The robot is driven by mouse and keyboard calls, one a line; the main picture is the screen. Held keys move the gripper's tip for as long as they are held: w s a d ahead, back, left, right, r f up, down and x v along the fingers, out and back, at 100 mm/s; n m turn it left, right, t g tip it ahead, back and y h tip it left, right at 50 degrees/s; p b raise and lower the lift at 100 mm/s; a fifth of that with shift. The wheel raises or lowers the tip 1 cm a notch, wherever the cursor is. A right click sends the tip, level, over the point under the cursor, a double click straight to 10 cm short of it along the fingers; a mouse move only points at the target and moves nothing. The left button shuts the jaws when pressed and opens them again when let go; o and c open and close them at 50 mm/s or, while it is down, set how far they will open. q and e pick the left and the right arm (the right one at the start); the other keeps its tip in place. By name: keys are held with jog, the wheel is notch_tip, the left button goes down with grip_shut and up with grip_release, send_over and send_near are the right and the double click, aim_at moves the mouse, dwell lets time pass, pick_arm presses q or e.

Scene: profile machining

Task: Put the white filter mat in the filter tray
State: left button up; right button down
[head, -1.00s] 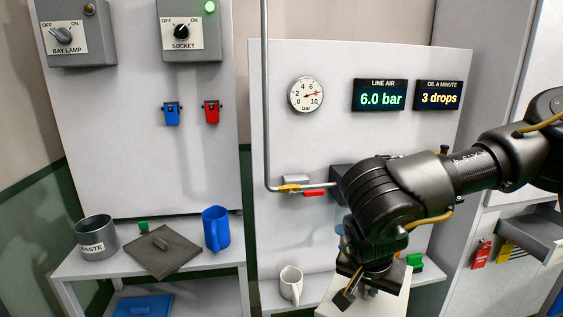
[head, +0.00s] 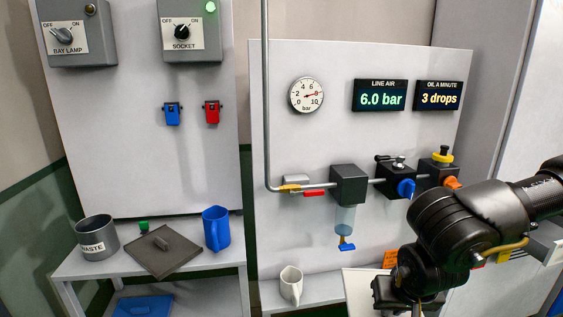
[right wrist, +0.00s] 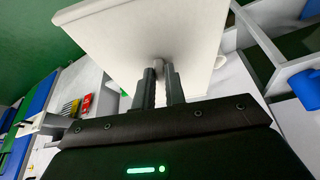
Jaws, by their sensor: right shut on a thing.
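My right gripper (head: 408,304) is low at the right of the head view, its fingertips mostly hidden by my wrist. In the right wrist view its fingers (right wrist: 160,85) are shut on the small grip of a flat white plate, which I take as the white filter mat (right wrist: 140,35). The mat's pale corner (head: 360,290) also shows beside the gripper in the head view. The filter tray seems to be the grey drawer (head: 547,243) at the right edge, mostly hidden behind my arm. My left gripper is not in view.
The air line units (head: 348,185) hang behind and above my gripper. A grey plate with a handle (head: 163,250), a blue jug (head: 216,229) and a waste pot (head: 96,238) occupy the left shelf.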

notch_tip(320, 180, down, 3)
jog(key=shift+d+r+n, duration=0.1)
jog(key=shift+r+n, duration=0.05)
jog(key=shift+n, duration=0.35)
jog(key=shift+s+d, duration=0.1)
jog(key=shift+s, duration=0.05)
jog(key=shift+s+d+r+m+h, duration=0.15)
jog(key=shift+s+d+r+m, duration=0.1)
jog(key=shift+r+m, duration=0.3)
jog(key=shift+s+d+r+m+h, duration=0.15)
jog(key=shift+s+d+r+m, duration=0.1)
jog(key=shift+r+m, duration=0.3)
jog(key=shift+m, duration=0.7)
jog(key=r, duration=0.3)
jog(key=a+r, duration=0.1)
jog(key=r, duration=0.1)
jog(key=shift+w+r, duration=0.25)
jog(key=shift+w+a+r, duration=0.1)
jog(key=shift+a+r, duration=0.1)
jog(key=shift+r, duration=0.05)
jog(key=shift+d, duration=0.1)
jog(key=shift+f, duration=0.1)
